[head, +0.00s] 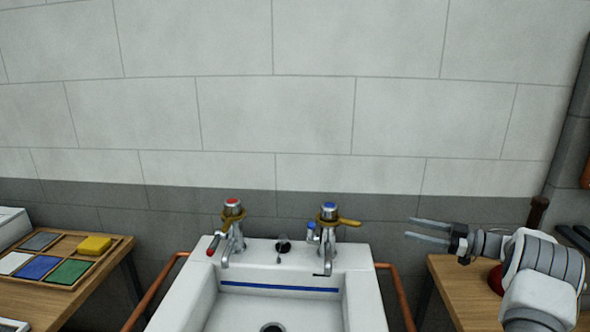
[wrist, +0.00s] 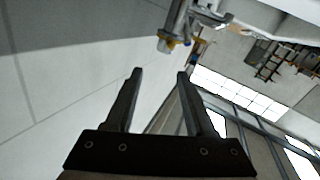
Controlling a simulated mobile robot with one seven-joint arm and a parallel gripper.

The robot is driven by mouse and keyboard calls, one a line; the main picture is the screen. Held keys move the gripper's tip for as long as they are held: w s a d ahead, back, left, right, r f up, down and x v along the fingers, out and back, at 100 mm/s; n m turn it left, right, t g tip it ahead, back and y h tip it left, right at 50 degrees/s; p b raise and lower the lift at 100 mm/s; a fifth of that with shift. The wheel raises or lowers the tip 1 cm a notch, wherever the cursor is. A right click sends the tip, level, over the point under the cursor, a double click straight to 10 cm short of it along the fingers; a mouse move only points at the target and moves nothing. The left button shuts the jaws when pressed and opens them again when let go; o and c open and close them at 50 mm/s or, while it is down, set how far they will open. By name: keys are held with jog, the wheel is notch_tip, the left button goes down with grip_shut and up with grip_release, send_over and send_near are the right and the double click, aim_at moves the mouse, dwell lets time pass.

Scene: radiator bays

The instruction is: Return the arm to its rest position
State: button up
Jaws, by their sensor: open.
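My gripper (head: 428,230) is at the right in the head view, level with the taps and to the right of the sink. Its two fingers point left, stand apart and hold nothing. My arm comes in from the lower right. In the wrist view my gripper (wrist: 160,75) shows two parted fingers with nothing between them. Beyond them a tap (wrist: 172,35) hangs in view, tilted by the camera's angle.
A wooden bench (head: 455,290) stands under my arm, with a partly hidden red object (head: 496,279). A tray (head: 122,242) with a yellow block (head: 94,245) is left.

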jog(key=w+a+r+m+t+h+p, duration=0.1)
jog(key=w+a+r+m+t+h, duration=0.2)
jog(key=r, duration=0.6)
jog(key=w+a+r+t+h+p, duration=0.1)
jog(key=w+r+t+h, duration=0.2)
jog(key=w+r, duration=0.5)
jog(key=s+a+r+m+t+h+p, duration=0.1)
jog(key=s+a+r+m+h, duration=0.1)
jog(key=s+r+m+h, duration=0.4)
jog(key=s+a+r+m+h+p, duration=0.15)
jog(key=r+h, duration=0.25)
jog(key=r, duration=0.4)
jog(key=s+a+f+m+g+p, duration=0.1)
jog(key=s+a+f+g, duration=0.2)
jog(key=s, duration=1)
jog(key=s+a+f+m+g+p, duration=0.1)
jog(key=s+a+f+g, duration=0.3)
jog(key=s+a, duration=0.4)
jog(key=s+a+f+m+g+p, duration=0.1)
jog(key=s+a+f+g, duration=0.3)
jog(key=s, duration=1.5)
jog(key=shift+a+f+m+y+p, duration=0.4)
jog(key=shift+a+f+p, duration=0.2)
jog(key=shift+a+f, duration=0.25)
